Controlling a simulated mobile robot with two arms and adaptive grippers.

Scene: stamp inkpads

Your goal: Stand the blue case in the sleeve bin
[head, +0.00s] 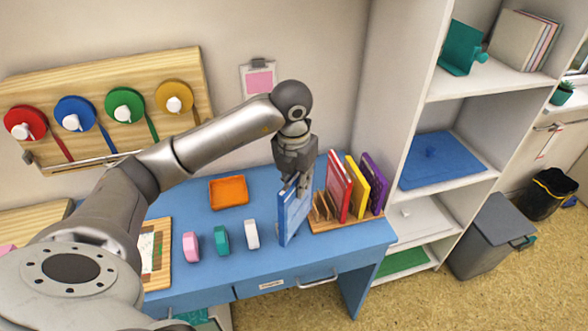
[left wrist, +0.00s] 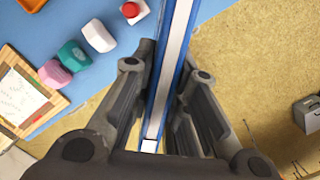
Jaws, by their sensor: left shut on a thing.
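The blue case (head: 292,216) is upright, with its lower end at or just above the blue desk; I cannot tell if it touches. My left gripper (head: 303,183) is shut on it from above. In the left wrist view the blue case (left wrist: 172,60) shows edge-on with a pale spine between the two fingers of my left gripper (left wrist: 168,85). The sleeve bin (head: 340,222) is a wooden slotted rack just right of the case. Red (head: 338,187), yellow (head: 357,186) and purple (head: 374,183) cases stand in it. Its left slots look empty. My right gripper is not in view.
Pink (head: 191,246), teal (head: 221,239) and white (head: 252,234) blocks stand in a row on the blue desk (head: 205,272) left of the case. An orange tray (head: 229,192) lies behind them. A white shelf unit (head: 405,100) rises right of the bin.

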